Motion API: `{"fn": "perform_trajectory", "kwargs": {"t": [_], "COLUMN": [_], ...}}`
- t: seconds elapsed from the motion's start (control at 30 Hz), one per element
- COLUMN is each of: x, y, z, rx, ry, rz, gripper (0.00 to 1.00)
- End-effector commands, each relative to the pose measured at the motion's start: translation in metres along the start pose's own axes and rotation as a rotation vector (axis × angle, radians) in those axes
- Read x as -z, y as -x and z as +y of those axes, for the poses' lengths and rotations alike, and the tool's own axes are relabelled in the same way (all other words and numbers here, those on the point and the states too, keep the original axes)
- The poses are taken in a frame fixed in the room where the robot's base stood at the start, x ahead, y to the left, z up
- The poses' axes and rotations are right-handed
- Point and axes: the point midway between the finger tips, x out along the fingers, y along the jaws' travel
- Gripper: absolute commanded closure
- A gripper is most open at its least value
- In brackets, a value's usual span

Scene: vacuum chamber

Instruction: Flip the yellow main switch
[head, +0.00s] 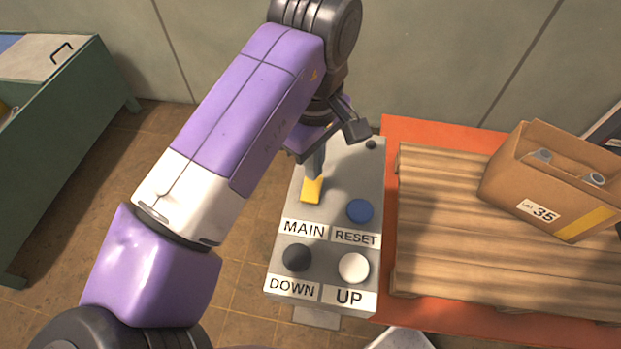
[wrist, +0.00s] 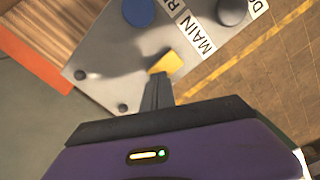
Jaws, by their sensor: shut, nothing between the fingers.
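The yellow main switch (head: 311,190) sits on the grey control panel (head: 340,160), just above the MAIN label. It also shows in the wrist view (wrist: 166,63), right at the end of my fingers. My gripper (head: 315,172) is shut and empty, with its fingertips at the upper end of the switch in the head view. In the wrist view my gripper (wrist: 158,80) points at the switch; I cannot tell whether the fingertips touch it. The fingers hide a small part of the switch's base.
The panel also holds a blue RESET button (head: 359,211), a black DOWN button (head: 297,257) and a white UP button (head: 353,267). To the right, a wooden pallet (head: 440,230) bears a cardboard box (head: 530,165). A green cabinet (head: 60,150) stands at the left.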

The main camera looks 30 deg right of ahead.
Motion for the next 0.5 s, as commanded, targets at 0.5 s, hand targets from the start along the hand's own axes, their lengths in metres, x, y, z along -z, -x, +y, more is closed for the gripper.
{"fn": "perform_trajectory", "kwargs": {"t": [0.5], "x": [0.0], "y": [0.04], "z": [0.0], "rx": [0.0], "ry": [0.0], "rz": [0.0], "gripper": [1.0]}}
